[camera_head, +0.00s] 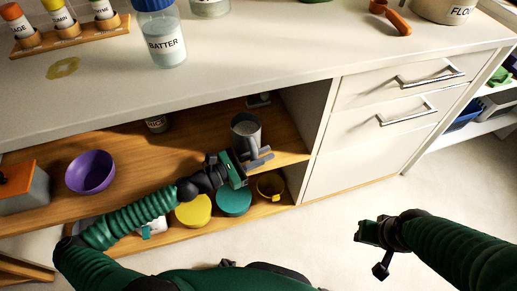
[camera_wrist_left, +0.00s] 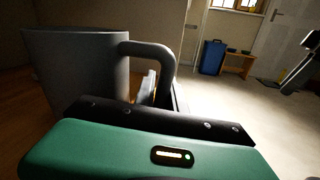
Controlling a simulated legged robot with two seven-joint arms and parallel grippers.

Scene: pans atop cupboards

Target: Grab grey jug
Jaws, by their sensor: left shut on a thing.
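The grey jug (camera_head: 245,128) is upright at the right part of the wooden shelf in the open cupboard. Whether its base touches the shelf is hidden from me. My left gripper (camera_head: 250,162) is at the jug's near side, shut on its handle. In the left wrist view the jug's body (camera_wrist_left: 78,70) fills the left, and its curved handle (camera_wrist_left: 152,50) runs down behind my left gripper (camera_wrist_left: 165,98); the fingertips are mostly hidden. My right gripper (camera_head: 370,243) is over the floor, away from the jug, and its jaws are unclear.
The countertop (camera_head: 250,65) overhangs the shelf, and the cupboard's side wall (camera_head: 307,110) stands right of the jug. A purple bowl (camera_head: 91,172) is further left on the shelf. A yellow lid (camera_head: 193,211), a teal lid (camera_head: 233,201) and a yellow cup (camera_head: 270,186) sit lower.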

